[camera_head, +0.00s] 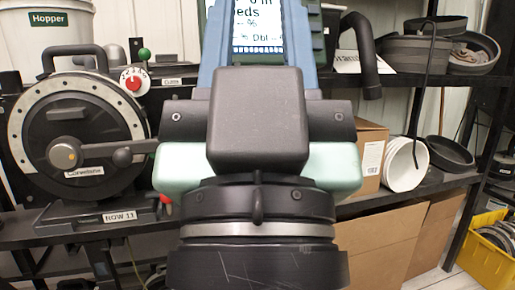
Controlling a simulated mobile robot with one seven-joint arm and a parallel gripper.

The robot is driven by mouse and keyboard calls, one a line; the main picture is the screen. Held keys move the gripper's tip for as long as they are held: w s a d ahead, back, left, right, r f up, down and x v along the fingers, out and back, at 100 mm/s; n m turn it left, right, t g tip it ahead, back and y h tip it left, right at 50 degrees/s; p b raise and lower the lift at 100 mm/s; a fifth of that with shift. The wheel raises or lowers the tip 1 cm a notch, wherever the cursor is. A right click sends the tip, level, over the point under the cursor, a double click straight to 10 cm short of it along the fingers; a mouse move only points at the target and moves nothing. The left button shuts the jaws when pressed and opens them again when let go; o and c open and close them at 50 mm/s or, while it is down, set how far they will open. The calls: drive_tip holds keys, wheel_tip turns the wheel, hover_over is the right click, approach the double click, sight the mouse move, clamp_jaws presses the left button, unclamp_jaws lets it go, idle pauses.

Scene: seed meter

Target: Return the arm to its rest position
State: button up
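My arm and gripper (258,120) fill the lower middle of the head view, seen from behind. The black wrist with a silver ring, a mint-green body and a dark grey block show. The fingers are hidden behind these parts, so I cannot tell whether they are open or shut, or hold anything. To the left stands the seed meter (75,125), a round black disc housing with a pale ring and a handle on top.
A blue-framed display (258,28) stands beyond my gripper. A red dial (133,83) and a green knob sit by the meter. On the black shelving are a cardboard box (371,150), a white bucket (404,164) and black pans (450,155). A yellow crate (486,262) is low right.

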wheel_tip(320, 180, up, 29)
drive_tip(key=p, duration=2.6)
drive_tip(key=shift+a+f, duration=0.1)
